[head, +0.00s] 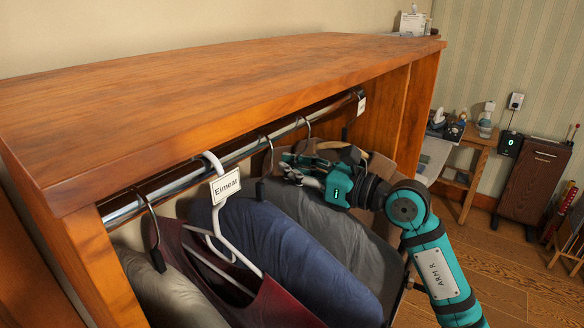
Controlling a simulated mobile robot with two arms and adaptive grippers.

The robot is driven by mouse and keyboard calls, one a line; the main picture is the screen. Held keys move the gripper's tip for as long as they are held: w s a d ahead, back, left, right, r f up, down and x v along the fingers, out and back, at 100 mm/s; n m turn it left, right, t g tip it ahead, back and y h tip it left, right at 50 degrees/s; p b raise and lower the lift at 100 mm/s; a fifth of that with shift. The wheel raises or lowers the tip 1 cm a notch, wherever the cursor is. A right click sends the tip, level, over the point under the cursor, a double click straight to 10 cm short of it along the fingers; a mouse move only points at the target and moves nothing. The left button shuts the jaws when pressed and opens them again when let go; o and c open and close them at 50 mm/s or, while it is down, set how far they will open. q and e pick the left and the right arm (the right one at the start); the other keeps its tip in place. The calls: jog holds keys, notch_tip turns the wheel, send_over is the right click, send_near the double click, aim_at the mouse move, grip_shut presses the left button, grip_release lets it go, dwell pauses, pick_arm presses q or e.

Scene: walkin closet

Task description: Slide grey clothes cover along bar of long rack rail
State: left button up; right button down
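The grey clothes cover (338,228) hangs from the metal rail (237,154) inside the wooden rack, right of a navy garment. A thin hanger hook (268,150) rises to the rail near the cover's top. My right gripper (291,172) reaches in from the right and lies over the cover's upper part, below the rail. Its fingers overlap the dark cloth and hanger area, so whether they are open or closed on anything is unclear. My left gripper is not in view.
A white "Eimear" tag (226,186) hangs at the rail. Brown clothing (381,168) hangs behind my gripper. The wooden top (220,85) overhangs the rail.

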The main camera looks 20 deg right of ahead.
jog(key=shift+d+r, duration=0.1)
jog(key=shift+r, duration=0.15)
jog(key=shift+r, duration=0.15)
dwell(0.4)
jog(key=shift+w+d+b, duration=0.35)
jog(key=shift+w+d, duration=0.15)
jog(key=shift+d, duration=0.2)
jog(key=shift+w+d+b, duration=0.4)
jog(key=shift+w+d, duration=0.1)
jog(key=shift+d, duration=0.35)
jog(key=shift+w+d+b, duration=0.4)
jog(key=shift+w+d, duration=0.05)
jog(key=shift+d, duration=0.4)
jog(key=shift+a+b, duration=0.1)
jog(key=shift+b, duration=0.25)
